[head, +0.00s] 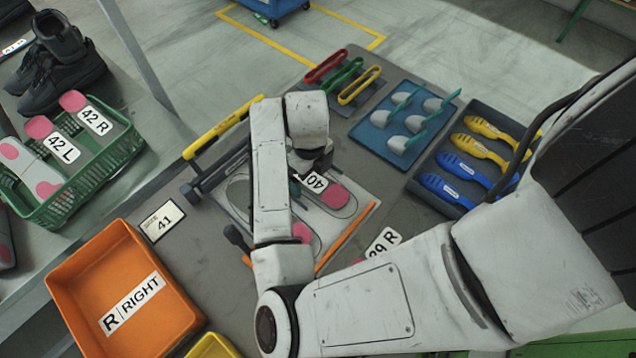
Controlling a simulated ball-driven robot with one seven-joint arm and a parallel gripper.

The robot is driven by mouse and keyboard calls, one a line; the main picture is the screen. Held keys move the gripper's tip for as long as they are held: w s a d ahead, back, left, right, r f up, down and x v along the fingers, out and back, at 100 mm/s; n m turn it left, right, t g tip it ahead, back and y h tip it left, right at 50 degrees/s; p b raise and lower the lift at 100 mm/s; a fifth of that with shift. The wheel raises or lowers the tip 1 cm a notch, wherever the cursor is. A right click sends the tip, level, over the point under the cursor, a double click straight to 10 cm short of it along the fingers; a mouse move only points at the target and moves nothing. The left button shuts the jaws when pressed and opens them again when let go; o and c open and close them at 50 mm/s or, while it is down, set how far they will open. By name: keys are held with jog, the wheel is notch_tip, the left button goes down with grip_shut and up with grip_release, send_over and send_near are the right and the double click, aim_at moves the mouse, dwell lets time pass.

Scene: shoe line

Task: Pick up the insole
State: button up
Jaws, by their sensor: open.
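A grey insole with a pink heel (336,196) and a white "40" tag lies on a pale board (362,212) with foot outlines. A second pink patch (302,232) shows lower on the board, mostly hidden behind my arm. My gripper (312,166) points down over the upper part of the board, by the "40" tag. It is open, and its fingertips are largely hidden by my wrist. I cannot tell how high it is above the insole. More pink-marked insoles, tagged "42 L" and "42 R", lie in a green basket (95,185) at the left.
An orange bin (75,288) marked "R RIGHT" stands at lower left, near a "41" card (162,221). A blue tray (378,138) and a dark tray (418,180) with yellow and blue shoe shapes are at right.

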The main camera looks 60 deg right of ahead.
aim_at(311, 180)
jog(key=shift+f, duration=0.1)
jog(key=c, duration=1.1)
jog(key=shift+r, duration=0.5)
notch_tip(311, 180, up, 3)
jog(key=shift+f, duration=0.1)
jog(key=s+a+r, duration=0.1)
jog(key=s+r, duration=0.2)
jog(key=s, duration=0.1)
jog(key=s+a+r, duration=0.1)
jog(key=s+r, duration=0.2)
jog(key=s, duration=0.2)
jog(key=s+a+r+b, duration=0.1)
jog(key=s+a+r, duration=0.1)
jog(key=s+r, duration=0.1)
jog(key=shift+s+r, duration=0.3)
jog(key=shift+s, duration=0.4)
